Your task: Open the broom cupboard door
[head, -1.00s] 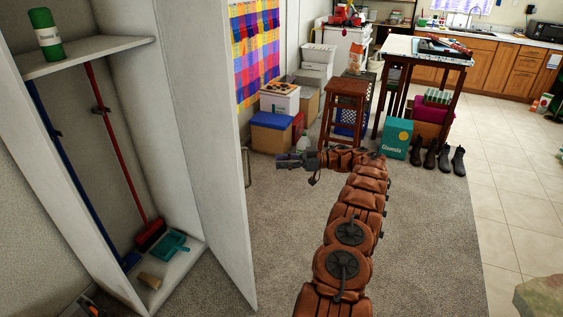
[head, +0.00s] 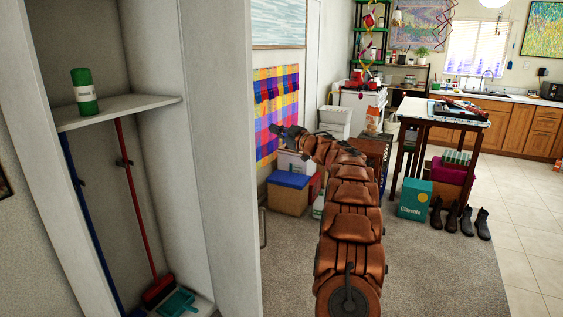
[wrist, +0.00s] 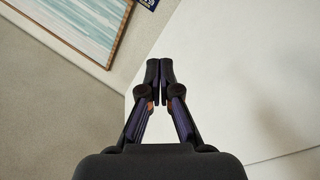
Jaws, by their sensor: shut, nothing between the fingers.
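The broom cupboard stands at the left of the head view with its inside exposed. Its pale door (head: 222,130) stands swung outward, its free edge towards the middle of the picture. A thin bar handle (head: 263,227) shows just past that edge, on the door's far side. My gripper (head: 275,130) is at the end of my brown arm, beyond the door's free edge and above the handle's height in the picture. In the wrist view my gripper (wrist: 159,70) has its fingertips together and empty. A plain white surface fills the right there; I cannot tell if it is the door.
Inside the cupboard are a green roll (head: 84,92) on a shelf (head: 120,110), a red broom (head: 132,190), a blue-handled one and a teal dustpan (head: 177,303). Boxes (head: 288,195) stand behind the door.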

